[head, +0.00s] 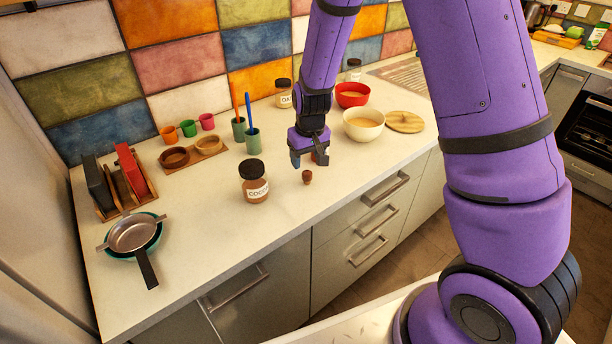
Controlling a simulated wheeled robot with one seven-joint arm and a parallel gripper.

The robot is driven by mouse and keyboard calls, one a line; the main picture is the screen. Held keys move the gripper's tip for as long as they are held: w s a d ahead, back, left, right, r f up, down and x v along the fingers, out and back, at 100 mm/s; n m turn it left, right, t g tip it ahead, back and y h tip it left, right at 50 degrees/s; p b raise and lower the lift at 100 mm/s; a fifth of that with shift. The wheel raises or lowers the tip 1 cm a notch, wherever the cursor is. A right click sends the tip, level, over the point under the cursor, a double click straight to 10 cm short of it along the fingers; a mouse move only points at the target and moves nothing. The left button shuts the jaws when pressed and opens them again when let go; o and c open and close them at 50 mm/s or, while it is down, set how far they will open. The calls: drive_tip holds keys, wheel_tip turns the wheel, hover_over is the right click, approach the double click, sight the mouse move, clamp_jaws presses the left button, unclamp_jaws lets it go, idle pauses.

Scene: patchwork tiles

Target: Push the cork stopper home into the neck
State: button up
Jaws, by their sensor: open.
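My gripper (309,160) points down over the counter, right of the middle of the work area. Its fingers are apart. A small brown piece (307,177), which looks like the cork stopper, stands on the counter just in front of and below the gripper, apart from the fingers. Another reddish-brown patch shows at the right finger, mostly hidden by it, and I cannot tell what it is. No open bottle neck can be made out. A labelled jar with a black lid (254,182) stands to the left of the gripper.
Green cups (253,141) with an orange and a blue utensil stand behind the jar. A red bowl (352,95), a cream bowl (363,125) and a round wooden board (404,122) lie right. A pan (132,235) sits far left. The counter's front middle is clear.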

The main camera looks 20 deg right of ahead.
sight(307, 173)
drive_tip(key=shift+w+f, duration=0.2)
drive_tip(key=shift+f, duration=3.05)
drive_tip(key=c, duration=1)
